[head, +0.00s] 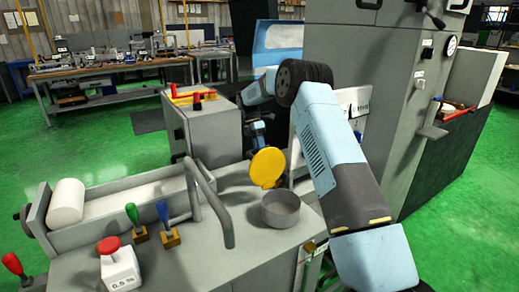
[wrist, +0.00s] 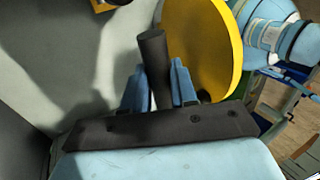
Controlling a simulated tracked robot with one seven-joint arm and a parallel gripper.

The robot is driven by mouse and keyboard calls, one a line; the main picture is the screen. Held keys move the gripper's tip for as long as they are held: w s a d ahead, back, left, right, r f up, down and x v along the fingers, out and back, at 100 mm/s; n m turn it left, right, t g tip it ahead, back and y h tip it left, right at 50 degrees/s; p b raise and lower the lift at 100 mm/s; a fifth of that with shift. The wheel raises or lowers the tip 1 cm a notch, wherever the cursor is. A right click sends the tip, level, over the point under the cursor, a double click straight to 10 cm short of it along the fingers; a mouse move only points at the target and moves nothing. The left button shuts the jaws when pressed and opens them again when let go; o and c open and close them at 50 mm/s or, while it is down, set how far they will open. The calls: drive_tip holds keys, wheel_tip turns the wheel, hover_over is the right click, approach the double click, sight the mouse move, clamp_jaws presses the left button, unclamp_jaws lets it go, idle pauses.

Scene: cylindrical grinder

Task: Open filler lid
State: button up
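The yellow filler lid (head: 267,167) stands tipped up on edge at the back of the round grey filler neck (head: 281,209), whose hollow inside shows in the head view. In the wrist view the lid (wrist: 208,45) is a yellow disc just right of a dark rod-like handle (wrist: 154,62). My gripper (wrist: 160,88) has its blue fingers on both sides of this handle, and they appear to touch it. In the head view the fingertips are not clear behind the lid and my arm.
A curved grey pipe (head: 213,200) rises left of the filler neck. A tall grey cabinet (head: 385,110) is at right.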

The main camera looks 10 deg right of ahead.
drive_tip(key=o, duration=0.5)
drive_tip(key=shift+c, duration=0.2)
drive_tip(key=shift+r, duration=0.1)
drive_tip(key=v, duration=1.1)
drive_tip(key=shift+w+r, duration=0.2)
drive_tip(key=shift+r, duration=0.1)
drive_tip(key=shift+a+r, duration=0.1)
drive_tip(key=shift+r, duration=0.05)
